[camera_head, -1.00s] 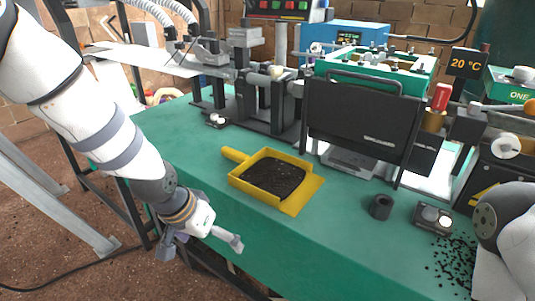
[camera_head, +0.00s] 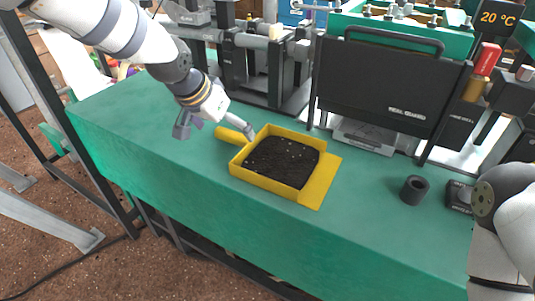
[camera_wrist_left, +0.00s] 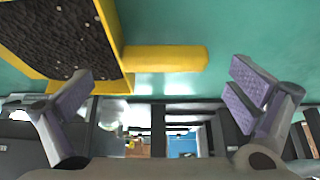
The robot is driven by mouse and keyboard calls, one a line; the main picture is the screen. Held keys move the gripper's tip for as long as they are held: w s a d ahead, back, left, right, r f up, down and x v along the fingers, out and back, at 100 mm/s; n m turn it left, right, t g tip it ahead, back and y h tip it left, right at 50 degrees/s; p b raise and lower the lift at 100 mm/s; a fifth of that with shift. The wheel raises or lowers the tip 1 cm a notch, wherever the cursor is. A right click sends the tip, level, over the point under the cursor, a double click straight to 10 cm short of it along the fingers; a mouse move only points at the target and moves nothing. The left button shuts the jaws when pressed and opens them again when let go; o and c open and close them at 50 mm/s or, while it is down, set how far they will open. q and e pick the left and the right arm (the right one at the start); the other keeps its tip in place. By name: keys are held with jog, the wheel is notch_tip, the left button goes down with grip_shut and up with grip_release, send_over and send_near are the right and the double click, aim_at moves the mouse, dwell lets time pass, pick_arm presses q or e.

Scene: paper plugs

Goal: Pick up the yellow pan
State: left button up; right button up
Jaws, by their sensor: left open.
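The yellow pan (camera_head: 322,185) lies flat on the green table, full of dark granules (camera_head: 281,160), with its handle (camera_head: 231,135) pointing left in the head view. My left gripper (camera_head: 216,128) is open and empty beside the handle, its fingers spread. In the left wrist view the pan's yellow handle (camera_wrist_left: 168,58) shows between and beyond the two purple-padded fingers (camera_wrist_left: 162,85). The handle appears apart from both pads, though one finger overlaps the pan's edge in the picture. My right arm shows at the right edge of the head view; its gripper is out of view.
The green table (camera_head: 140,140) is clear left of the pan. A black machine panel (camera_head: 385,90) stands behind it. A dark cylinder (camera_head: 414,190) stands to its right, near a small dark box (camera_head: 459,196).

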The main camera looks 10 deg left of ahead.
aim_at(233, 133)
pick_arm(q)
jog(key=x, duration=0.4)
jog(key=shift+w+f+b, duration=0.15)
jog(key=shift+w+b, duration=0.2)
jog(key=shift+w, duration=0.15)
jog(key=shift+c, duration=0.8)
jog(key=c, duration=1)
